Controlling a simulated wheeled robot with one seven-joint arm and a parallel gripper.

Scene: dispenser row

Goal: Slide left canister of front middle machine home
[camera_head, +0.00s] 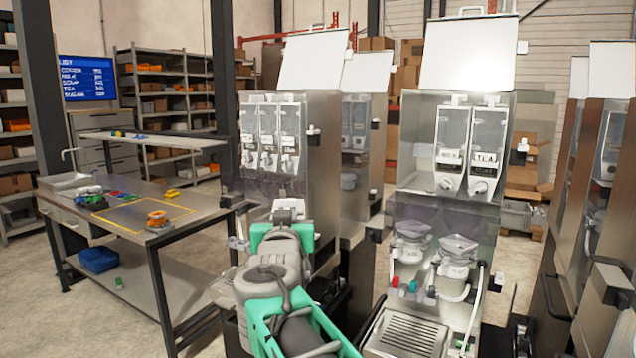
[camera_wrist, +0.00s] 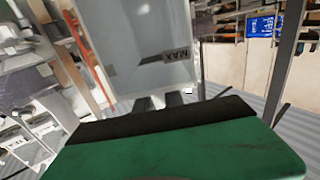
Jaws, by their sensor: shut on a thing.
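In the wrist view, my gripper (camera_wrist: 160,101) is shut on a translucent grey canister (camera_wrist: 130,40) with a dark MAX mark that reads upside down. In the head view, my teal and grey arm reaches in front of the left machine (camera_head: 322,190), and its end (camera_head: 288,212) is low before that machine's face. The middle machine (camera_head: 420,175) stands to the right with its lid up. It holds a left canister (camera_head: 451,140) and a right canister labelled TEA (camera_head: 486,150). I cannot tell which bay the held canister belongs to.
The left machine shows several upper canisters (camera_head: 268,133). Below the middle machine's canisters are two clear bowls (camera_head: 412,240) and a drip grate (camera_head: 410,333). More machines (camera_head: 603,150) stand at right. A steel workbench (camera_head: 130,210) with small parts is at left.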

